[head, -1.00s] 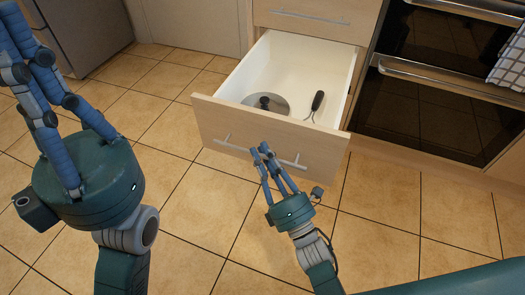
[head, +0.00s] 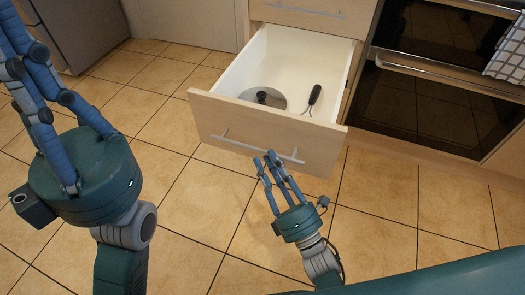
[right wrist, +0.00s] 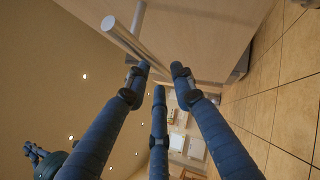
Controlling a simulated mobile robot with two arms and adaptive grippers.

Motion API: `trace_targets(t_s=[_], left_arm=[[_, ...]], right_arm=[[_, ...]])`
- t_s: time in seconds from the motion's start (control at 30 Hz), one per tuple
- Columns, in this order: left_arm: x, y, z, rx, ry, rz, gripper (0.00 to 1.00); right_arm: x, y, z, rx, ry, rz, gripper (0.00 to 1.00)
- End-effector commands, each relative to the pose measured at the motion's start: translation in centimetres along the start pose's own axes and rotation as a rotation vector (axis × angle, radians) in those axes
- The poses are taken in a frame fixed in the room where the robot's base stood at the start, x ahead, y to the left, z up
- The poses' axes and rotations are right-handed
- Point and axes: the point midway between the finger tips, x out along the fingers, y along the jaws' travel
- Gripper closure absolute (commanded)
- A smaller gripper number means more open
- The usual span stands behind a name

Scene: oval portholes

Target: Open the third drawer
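The light wood drawer (head: 262,133) stands pulled out from the cabinet, with its white inside showing. A round metal lid with a dark knob (head: 262,98) and a black-handled utensil (head: 314,97) lie in it. Its bar handle (head: 240,147) crosses the drawer front and also shows in the right wrist view (right wrist: 138,45). My right gripper (head: 271,158) is just in front of the handle. Its fingers are spread and empty in the right wrist view (right wrist: 160,78), with the bar beyond their tips. My left gripper (head: 12,35) is at the left, fingers apart, tips cut off.
Another drawer with a bar handle (head: 297,11) is shut above the open one. A dark oven (head: 430,105) with a hanging checked towel (head: 507,60) stands at the right. A grey appliance (head: 85,30) is at the back left. The tiled floor (head: 175,225) in front is clear.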

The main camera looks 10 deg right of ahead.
Motion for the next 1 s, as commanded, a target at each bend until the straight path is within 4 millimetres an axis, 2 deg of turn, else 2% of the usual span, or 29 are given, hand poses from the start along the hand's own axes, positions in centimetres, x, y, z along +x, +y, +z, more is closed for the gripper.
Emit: trace_targets(t_s=[0.03, 0.2, 0.4, 0.57, 1.0], left_arm=[[0.0, 0.0, 0.0, 0.0, 0.0, 0.0, 1.0], [0.0, 0.0, 0.0, 0.0, 0.001, 0.0, 1.0], [0.0, 0.0, 0.0, 0.0, 0.001, 0.0, 1.0], [0.0, 0.0, 0.0, 0.0, 0.001, 0.0, 1.0], [0.0, 0.0, 0.0, 0.0, 0.0, 0.0, 1.0]], right_arm=[[-1.3, -0.1, -0.1, 0.0, 0.001, -0.005, 0.76], [-4.8, -0.1, 0.0, -0.001, 0.001, -0.005, 0.76], [-7.4, -0.1, 0.0, -0.002, 0.0, -0.003, 0.76], [-8.0, -0.1, 0.1, -0.001, 0.0, -0.002, 0.76], [-8.0, -0.1, 0.1, -0.002, 0.0, -0.001, 0.76]])
